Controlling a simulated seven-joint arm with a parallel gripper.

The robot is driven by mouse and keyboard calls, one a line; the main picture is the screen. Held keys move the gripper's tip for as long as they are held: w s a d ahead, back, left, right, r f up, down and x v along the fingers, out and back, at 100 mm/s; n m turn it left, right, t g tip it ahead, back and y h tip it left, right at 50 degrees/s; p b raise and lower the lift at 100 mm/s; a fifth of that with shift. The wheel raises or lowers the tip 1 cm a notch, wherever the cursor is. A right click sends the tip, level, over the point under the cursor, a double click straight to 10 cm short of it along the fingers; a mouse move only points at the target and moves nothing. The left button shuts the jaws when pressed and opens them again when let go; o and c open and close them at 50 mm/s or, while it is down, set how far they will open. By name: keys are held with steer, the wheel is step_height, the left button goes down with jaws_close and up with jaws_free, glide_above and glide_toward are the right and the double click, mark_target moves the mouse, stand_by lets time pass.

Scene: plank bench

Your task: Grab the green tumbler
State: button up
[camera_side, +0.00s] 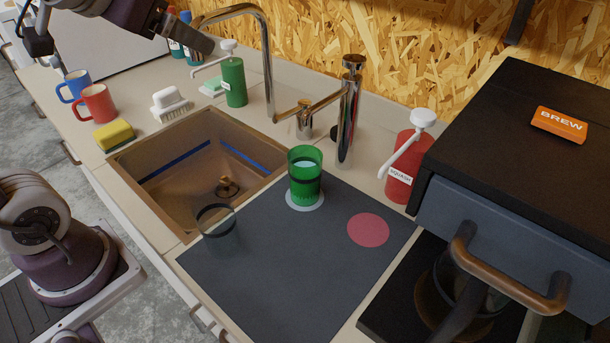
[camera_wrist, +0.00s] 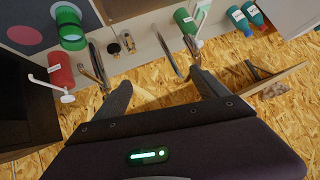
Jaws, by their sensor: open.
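The green tumbler (camera_side: 305,180) stands upright on a pale round coaster (camera_side: 306,203) on the dark mat, right of the sink. It is see-through green with a darker lower part. In the wrist view the tumbler (camera_wrist: 72,32) is at the upper left, beyond my left finger. My gripper (camera_wrist: 163,88) has its two fingers wide apart with nothing between them. In the side view my arm's end is at the upper left, above the far side of the sink and well away from the tumbler.
A clear glass with a dark band (camera_side: 216,228) stands on the mat's left corner. A pink disc (camera_side: 368,230) lies on the mat. Chrome taps (camera_side: 347,110), a green pump bottle (camera_side: 234,82) and a red one (camera_side: 402,170) stand behind. The coffee machine (camera_side: 520,165) is at right.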

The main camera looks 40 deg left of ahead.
steer(key=w+a+r+m+t, duration=0.1)
steer(key=w+r+m+t, duration=0.2)
steer(key=w, duration=0.6)
steer(key=w+d+f+m+t+h, duration=0.1)
steer(key=w+d+f+m+h, duration=0.2)
steer(key=w+d+m+h, duration=0.45)
steer(key=s+d+f+m+g+h, duration=0.1)
steer(key=s+d+f+g+h, duration=0.5)
steer(key=s+h, duration=0.25)
steer(key=f, duration=1.8)
steer(key=shift+w+a+f, duration=0.1)
steer(key=shift+w+a, duration=0.2)
steer(key=shift+w, duration=0.05)
steer(key=shift+w+d+f, duration=0.1)
steer(key=shift+d+f, duration=0.15)
glide_above(319, 198)
steer(key=shift+w+a+f, duration=0.1)
steer(key=shift+w+f, duration=0.05)
steer(key=shift+f, duration=0.35)
steer(key=shift+w+a+f, duration=0.1)
steer(key=shift+f, duration=0.35)
jaws_close()
steer(key=shift+r, duration=0.1)
